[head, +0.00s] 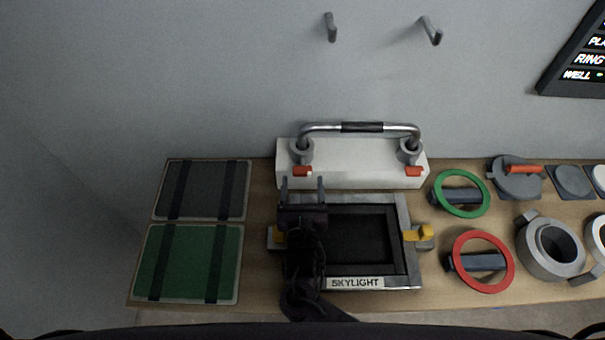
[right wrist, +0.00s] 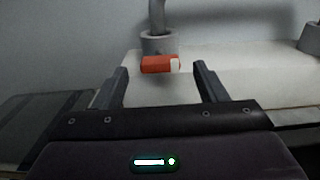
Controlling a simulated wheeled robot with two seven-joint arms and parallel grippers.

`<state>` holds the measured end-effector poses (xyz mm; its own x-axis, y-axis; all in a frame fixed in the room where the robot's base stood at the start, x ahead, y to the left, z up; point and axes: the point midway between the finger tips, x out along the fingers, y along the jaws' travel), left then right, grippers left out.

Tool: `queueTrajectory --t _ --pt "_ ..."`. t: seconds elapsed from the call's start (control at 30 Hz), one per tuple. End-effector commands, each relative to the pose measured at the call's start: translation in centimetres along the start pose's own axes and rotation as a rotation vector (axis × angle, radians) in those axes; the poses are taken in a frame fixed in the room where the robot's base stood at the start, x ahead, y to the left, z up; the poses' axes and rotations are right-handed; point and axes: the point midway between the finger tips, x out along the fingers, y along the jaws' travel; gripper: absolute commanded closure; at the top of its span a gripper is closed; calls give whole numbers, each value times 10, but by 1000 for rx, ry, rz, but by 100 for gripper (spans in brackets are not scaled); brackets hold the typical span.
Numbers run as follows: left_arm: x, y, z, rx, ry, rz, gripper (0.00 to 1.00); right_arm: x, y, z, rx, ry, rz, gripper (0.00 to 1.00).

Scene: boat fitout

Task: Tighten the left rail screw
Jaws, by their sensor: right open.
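The left rail screw has an orange-red head (head: 302,171) on the front of the white rail base (head: 352,178), below the left post of the metal handrail (head: 362,128). In the right wrist view the orange head (right wrist: 158,64) has a pale right end and lies between and beyond the fingertips. My right gripper (head: 303,183) is open in front of the left screw, its fingers apart and seemingly not touching it. It also shows in the right wrist view (right wrist: 162,78). A matching right orange screw (head: 413,171) sits under the right post. My left gripper is not in view.
A skylight frame (head: 370,283) with yellow latches (head: 418,233) lies under and beside my right arm. Grey (head: 203,190) and green (head: 188,262) strapped panels lie left. Green (head: 461,194) and red (head: 482,262) rings and round fittings stand right. A grey wall with two hooks rises behind.

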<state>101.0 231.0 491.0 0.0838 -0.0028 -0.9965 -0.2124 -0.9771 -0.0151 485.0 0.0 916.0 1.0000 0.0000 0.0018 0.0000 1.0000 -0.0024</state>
Motion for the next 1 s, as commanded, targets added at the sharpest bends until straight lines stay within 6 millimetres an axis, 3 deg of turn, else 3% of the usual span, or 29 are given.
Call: queueTrajectory --t 0.2,0.53,0.87,1.0 --pt "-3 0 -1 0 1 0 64 25 0 0 2 0 0 35" --pt "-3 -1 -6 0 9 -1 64 29 0 0 3 2 1 35" --pt "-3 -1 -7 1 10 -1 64 28 0 0 3 2 1 78" --pt "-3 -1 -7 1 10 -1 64 28 0 0 7 2 1 79"
